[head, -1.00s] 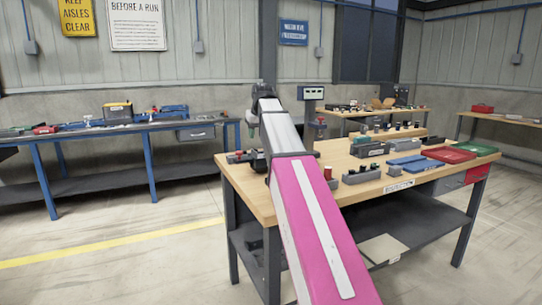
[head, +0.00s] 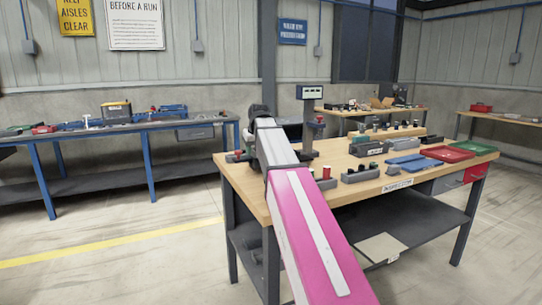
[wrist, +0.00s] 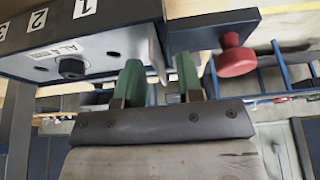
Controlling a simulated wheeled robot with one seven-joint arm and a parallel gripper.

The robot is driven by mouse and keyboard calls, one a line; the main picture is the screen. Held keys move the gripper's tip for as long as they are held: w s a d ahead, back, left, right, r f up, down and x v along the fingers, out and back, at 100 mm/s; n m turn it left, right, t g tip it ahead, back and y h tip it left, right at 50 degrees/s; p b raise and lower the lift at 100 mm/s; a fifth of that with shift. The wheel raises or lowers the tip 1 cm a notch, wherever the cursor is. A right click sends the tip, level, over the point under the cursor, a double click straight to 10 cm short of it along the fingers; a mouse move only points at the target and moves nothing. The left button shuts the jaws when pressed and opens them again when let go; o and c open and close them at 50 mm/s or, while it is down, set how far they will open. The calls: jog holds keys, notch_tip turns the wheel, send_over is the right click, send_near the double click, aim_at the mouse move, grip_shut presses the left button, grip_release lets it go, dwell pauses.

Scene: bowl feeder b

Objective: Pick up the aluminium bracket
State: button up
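In the wrist view my gripper (wrist: 159,82) shows two green fingers standing apart with a gap between them, so it is open. A thin pale metal piece (wrist: 155,55) shows beyond and between the fingertips, at the edge of a grey numbered fixture (wrist: 110,55). It may be the aluminium bracket, but I cannot tell for sure, and the fingers do not appear closed on it. In the head view my arm hides the fingers, and I cannot make out the bracket there.
A red knob (wrist: 235,56) on a dark arm stands right of the fingers. In the head view a post with a display (head: 313,92) rises beside my wrist from the wooden workbench (head: 330,208). Grey blocks, blue trays (head: 408,163) and a red tray (head: 446,154) occupy its right part.

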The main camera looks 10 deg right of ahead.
grip_shut()
jog(key=shift+r, duration=0.1)
